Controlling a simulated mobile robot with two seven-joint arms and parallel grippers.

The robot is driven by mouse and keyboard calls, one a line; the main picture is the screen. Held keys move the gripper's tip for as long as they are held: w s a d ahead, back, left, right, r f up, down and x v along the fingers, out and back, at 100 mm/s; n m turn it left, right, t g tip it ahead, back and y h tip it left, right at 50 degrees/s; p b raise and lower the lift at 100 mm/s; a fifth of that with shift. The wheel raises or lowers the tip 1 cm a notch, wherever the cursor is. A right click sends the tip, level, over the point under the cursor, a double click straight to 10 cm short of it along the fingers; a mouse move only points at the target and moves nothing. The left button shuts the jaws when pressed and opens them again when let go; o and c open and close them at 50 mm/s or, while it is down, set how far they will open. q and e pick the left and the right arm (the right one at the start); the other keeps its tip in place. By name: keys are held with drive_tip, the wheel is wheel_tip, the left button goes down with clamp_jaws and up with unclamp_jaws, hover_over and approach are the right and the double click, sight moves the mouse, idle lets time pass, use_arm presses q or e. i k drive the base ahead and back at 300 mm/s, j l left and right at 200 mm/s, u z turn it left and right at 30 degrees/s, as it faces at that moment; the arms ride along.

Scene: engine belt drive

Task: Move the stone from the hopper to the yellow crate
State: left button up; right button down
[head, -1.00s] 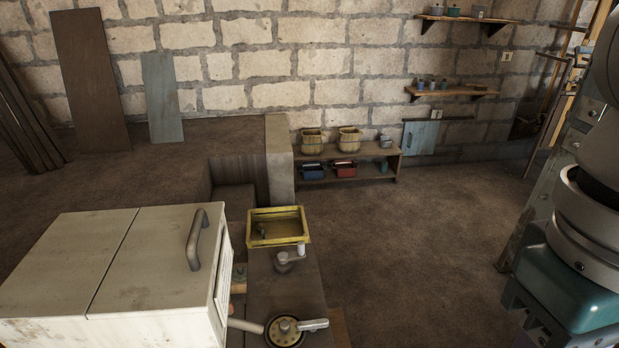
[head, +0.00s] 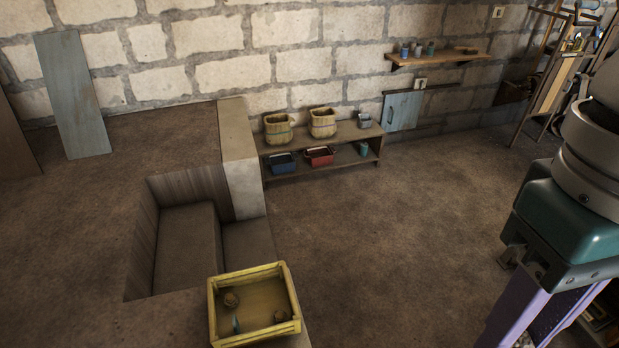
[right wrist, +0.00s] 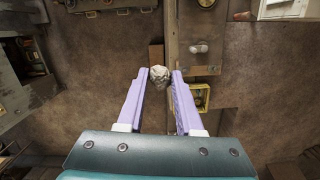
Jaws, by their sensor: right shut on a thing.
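My right gripper (right wrist: 160,82) is shut on a pale, rough stone (right wrist: 160,75), held between the tips of its purple fingers in the right wrist view. In the head view its purple fingers come in at the lower right, with their tips out of frame. The yellow crate (head: 213,312) stands at the bottom centre of the head view, with a few small lumps inside. In the right wrist view the crate (right wrist: 207,88) shows to the right of the stone, partly behind the right finger. I cannot make out the hopper. My left gripper is out of view.
A recessed pit (head: 183,250) with steps lies behind the crate. A low shelf (head: 325,143) with baskets and bins stands by the stone wall. A wooden wall shelf (head: 440,60) hangs above. The floor (head: 400,240) right of the crate is clear.

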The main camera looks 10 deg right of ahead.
sight(253, 297)
drive_tip(key=i+l+z, duration=0.15)
drive_tip(key=i+z, duration=0.2)
drive_tip(key=i, duration=0.65)
drive_tip(key=i+j+z, duration=0.1)
drive_tip(key=i+z, duration=0.25)
drive_tip(key=i, duration=0.65)
drive_tip(key=i+u, duration=0.15)
drive_tip(key=u, duration=0.3)
drive_tip(key=i+u, duration=0.1)
drive_tip(key=u, duration=0.35)
drive_tip(key=i+l+u, duration=0.1)
drive_tip(key=u, duration=0.35)
drive_tip(key=i+l+u, duration=0.1)
drive_tip(key=u, duration=0.35)
drive_tip(key=l+u, duration=0.1)
drive_tip(key=u, duration=2.6)
